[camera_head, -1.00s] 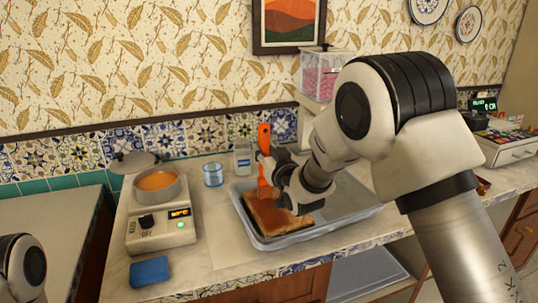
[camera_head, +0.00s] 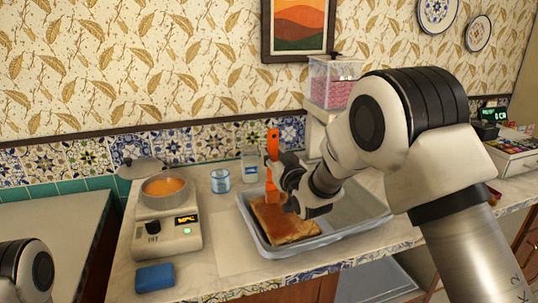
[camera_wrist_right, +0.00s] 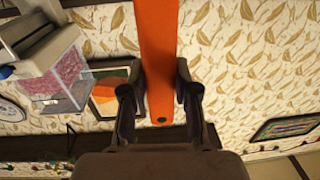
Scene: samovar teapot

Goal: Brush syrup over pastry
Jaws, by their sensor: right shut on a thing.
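My right gripper (camera_head: 285,170) is shut on the handle of an orange brush (camera_head: 273,143), which stands roughly upright. In the right wrist view the orange handle (camera_wrist_right: 158,60) runs between my right gripper's fingers (camera_wrist_right: 160,92). The brush head is low over or on the pastry (camera_head: 285,222); I cannot tell if it touches. The pastry is a golden-brown slab with a darker, glossy top, lying in the left part of a grey tray (camera_head: 345,228). A pan of orange syrup (camera_head: 165,187) sits on a small hot plate (camera_head: 165,234). My left gripper is not in view.
A blue sponge (camera_head: 155,277) lies at the counter's front left. A blue-striped glass (camera_head: 220,181) and a clear jar (camera_head: 250,165) stand behind the tray. A pan lid (camera_head: 140,167) lies behind the hot plate. The tray's right part is empty.

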